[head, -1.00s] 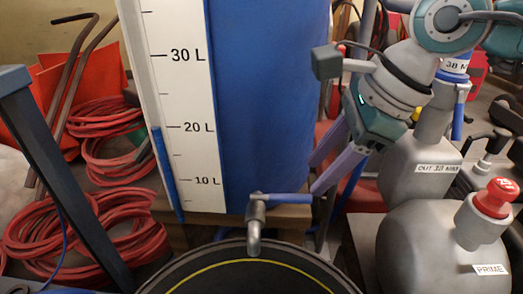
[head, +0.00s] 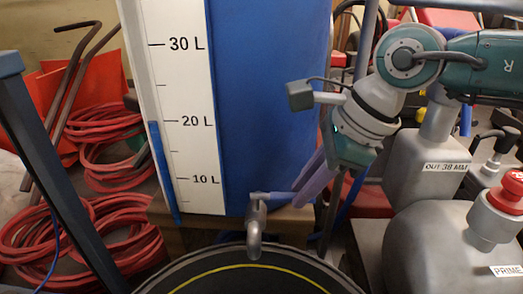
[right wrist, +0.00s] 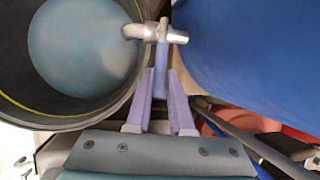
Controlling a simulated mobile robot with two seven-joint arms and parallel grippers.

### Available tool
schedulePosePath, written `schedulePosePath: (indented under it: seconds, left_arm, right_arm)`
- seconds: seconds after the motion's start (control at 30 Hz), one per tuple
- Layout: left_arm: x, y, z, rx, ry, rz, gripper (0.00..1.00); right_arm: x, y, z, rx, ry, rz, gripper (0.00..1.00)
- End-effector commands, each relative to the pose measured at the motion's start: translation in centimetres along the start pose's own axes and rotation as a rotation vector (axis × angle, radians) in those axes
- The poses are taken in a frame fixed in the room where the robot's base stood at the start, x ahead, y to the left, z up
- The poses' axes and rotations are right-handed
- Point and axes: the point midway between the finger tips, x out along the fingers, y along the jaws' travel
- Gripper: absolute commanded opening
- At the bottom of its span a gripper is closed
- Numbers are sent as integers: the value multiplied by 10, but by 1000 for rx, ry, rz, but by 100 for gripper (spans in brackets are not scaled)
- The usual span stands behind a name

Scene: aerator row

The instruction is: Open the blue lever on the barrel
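The blue barrel (head: 270,95) stands upright in the middle of the head view, with a white litre scale on its left. A grey tap (head: 255,225) sits at its foot, and the blue lever (head: 274,197) sticks out from it to the right. My right gripper (head: 306,190) is at the lever's outer end, its purple fingers slanting down to it. In the right wrist view the lever (right wrist: 160,72) reaches between the open fingertips of this gripper (right wrist: 162,85); contact with either finger is unclear. My left gripper is not in view.
A black tub (head: 180,275) with a yellow ring stands under the spout. Red hoses (head: 105,240) lie at the left behind a dark blue frame (head: 60,175). A grey tank (head: 440,250) with a red button (head: 508,190) stands close at the right.

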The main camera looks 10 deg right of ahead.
Motion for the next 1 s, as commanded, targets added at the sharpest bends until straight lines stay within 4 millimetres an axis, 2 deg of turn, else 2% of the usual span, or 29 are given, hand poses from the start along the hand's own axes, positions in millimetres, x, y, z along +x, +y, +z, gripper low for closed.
schedulePosePath:
  seconds: [0.03,0.13,1.0]
  left_arm:
    - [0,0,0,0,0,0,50]
    - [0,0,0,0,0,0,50]
    - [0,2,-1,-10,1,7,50]
  right_arm:
    - [0,0,0,0,0,0,10]
    - [0,0,0,0,0,0,0]
    - [0,0,0,0,1,0,0]
